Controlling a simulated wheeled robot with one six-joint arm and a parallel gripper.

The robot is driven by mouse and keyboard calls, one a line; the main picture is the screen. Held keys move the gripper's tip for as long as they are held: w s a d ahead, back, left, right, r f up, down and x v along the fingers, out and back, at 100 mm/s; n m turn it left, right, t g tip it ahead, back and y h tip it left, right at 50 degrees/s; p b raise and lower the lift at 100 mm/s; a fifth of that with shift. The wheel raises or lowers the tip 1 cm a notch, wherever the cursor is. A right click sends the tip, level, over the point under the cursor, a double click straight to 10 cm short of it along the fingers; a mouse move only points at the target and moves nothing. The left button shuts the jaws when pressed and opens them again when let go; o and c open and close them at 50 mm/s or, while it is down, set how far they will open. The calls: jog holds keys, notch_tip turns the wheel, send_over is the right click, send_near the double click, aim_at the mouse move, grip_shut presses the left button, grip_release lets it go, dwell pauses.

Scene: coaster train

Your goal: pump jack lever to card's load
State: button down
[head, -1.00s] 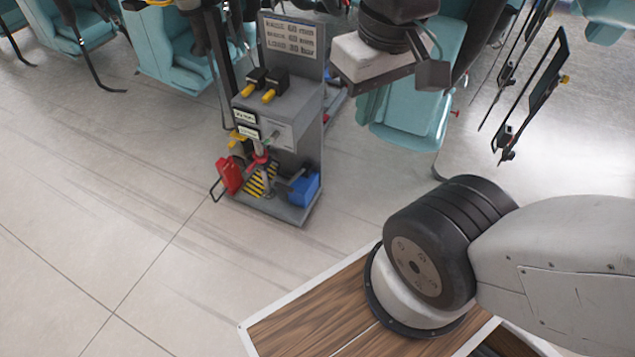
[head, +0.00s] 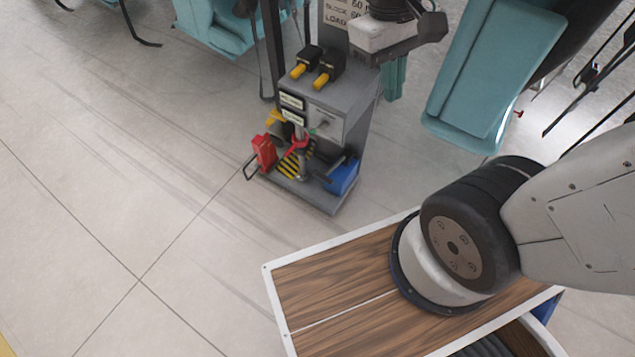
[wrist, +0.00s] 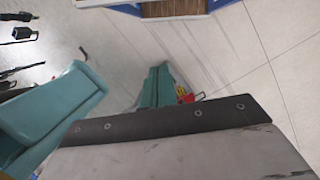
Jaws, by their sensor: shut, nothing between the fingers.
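The grey jack stand (head: 345,95) is on the floor at the upper middle of the head view. A card (head: 340,14) at its top reads "BLOCK" and "LOAD", but is partly cut off and covered by my arm. An upright grey post with a red collar (head: 299,142) stands in its lower bay, above a yellow-black striped plate; I cannot make out which part is the lever. Two small dark displays (head: 291,101) sit on its front. My gripper (head: 436,27) is near the card, right of the stand, apart from it. It is shut and empty; its fingertips are unclear.
Two yellow-handled black levers (head: 312,74) sit on the stand's top. Teal seats (head: 490,75) stand behind and right. Open tiled floor lies to the left. A wood-topped deck (head: 330,290) is in front.

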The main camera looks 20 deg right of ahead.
jog(key=w+a+f+n+h, duration=0.1)
jog(key=w+f+n+h, duration=0.2)
jog(key=w+f, duration=0.35)
jog(key=w+f+n+g+h, duration=0.15)
jog(key=w+f, duration=0.25)
jog(key=f, duration=0.6)
jog(key=w+a+f+n+h, duration=0.1)
jog(key=w+f+n+h, duration=0.3)
jog(key=f, duration=0.4)
jog(key=w+a+f+n+t+y, duration=0.1)
jog(key=w+a+f+n+t, duration=0.3)
jog(key=f, duration=1.1)
jog(key=f+n+t, duration=0.2)
jog(key=f+n, duration=0.4)
jog(key=f, duration=0.8)
jog(key=w+a+f+n+t+y, duration=0.1)
jog(key=w+a+f+n+t, duration=0.3)
jog(key=f, duration=1.1)
jog(key=w+d+f, duration=0.2)
jog(key=d+f, duration=0.4)
jog(key=d, duration=0.1)
jog(key=shift+w+d+r+n+g, duration=0.15)
jog(key=shift+d+r, duration=0.1)
jog(key=shift+r, duration=0.3)
jog(key=shift+w+d+r+n, duration=0.15)
jog(key=shift+d+r, duration=0.1)
jog(key=shift+r, duration=0.3)
jog(key=shift+w+d+r+n+g, duration=0.15)
jog(key=shift+d+r, duration=0.1)
jog(key=shift+r, duration=0.3)
